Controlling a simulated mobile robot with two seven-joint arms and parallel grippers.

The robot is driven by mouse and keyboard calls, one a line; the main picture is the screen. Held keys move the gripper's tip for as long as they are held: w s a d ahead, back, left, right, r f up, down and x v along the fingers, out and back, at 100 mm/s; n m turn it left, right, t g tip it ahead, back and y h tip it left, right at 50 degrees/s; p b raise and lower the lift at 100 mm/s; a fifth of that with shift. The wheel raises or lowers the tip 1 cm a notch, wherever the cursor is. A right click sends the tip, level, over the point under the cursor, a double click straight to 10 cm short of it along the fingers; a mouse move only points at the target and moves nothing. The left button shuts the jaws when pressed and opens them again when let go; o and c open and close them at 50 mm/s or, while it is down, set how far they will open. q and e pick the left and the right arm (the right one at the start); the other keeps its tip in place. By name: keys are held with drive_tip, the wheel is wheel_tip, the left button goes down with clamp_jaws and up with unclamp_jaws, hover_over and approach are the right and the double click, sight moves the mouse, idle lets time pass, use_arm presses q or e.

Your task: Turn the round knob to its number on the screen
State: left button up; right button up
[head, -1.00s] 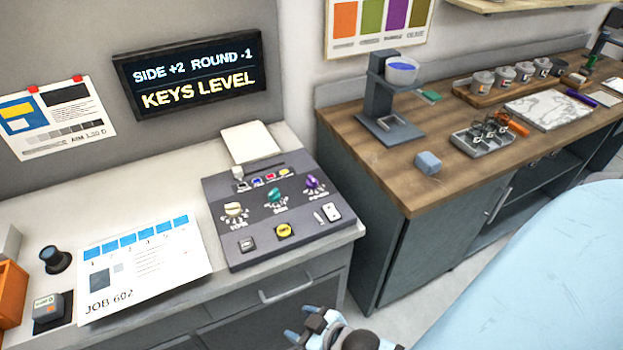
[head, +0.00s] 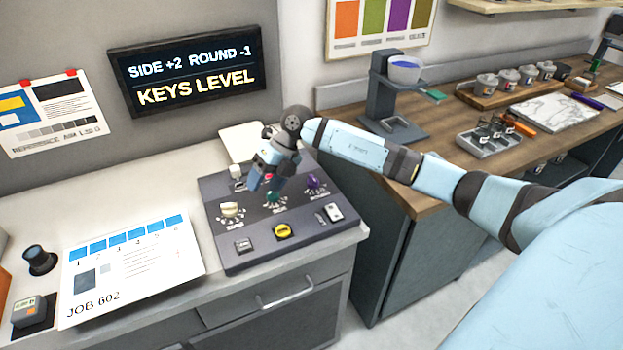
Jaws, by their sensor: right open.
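The screen (head: 188,72) on the wall reads "SIDE +2 ROUND -1" and, below, "KEYS LEVEL". The dark control panel (head: 240,258) on the left counter carries a cream knob (head: 231,210), a green knob (head: 273,197) and a purple knob (head: 313,182). Their labels and exact shapes are too small to tell which is the round one. My right gripper (head: 264,184) is open, fingers pointing down, over the back of the panel, just behind the green knob. I cannot tell whether it touches anything. It hides part of the row of small coloured buttons. My left gripper is not in view.
A yellow button (head: 283,231) and small switches sit at the panel's front. A job sheet (head: 132,265) lies to its left, beside a dark cylinder (head: 39,260). White paper (head: 238,138) lies behind the panel. A wooden bench (head: 440,160) with cups and trays stands right.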

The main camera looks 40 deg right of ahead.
sight(312, 176)
drive_tip(key=w+d+r+m+h, duration=0.1)
drive_tip(key=d+r+h, duration=0.2)
drive_tip(key=d, duration=0.5)
drive_tip(key=w+d+r+m+h, duration=0.1)
drive_tip(key=d+r+h, duration=0.25)
drive_tip(key=d, duration=0.45)
drive_tip(key=shift+g, duration=0.4)
wheel_tip(312, 176, down, 14)
drive_tip(key=shift+a+f+p, duration=0.1)
drive_tip(key=shift+f+p, duration=0.05)
drive_tip(key=shift+p, duration=0.4)
drive_tip(key=c, duration=0.9)
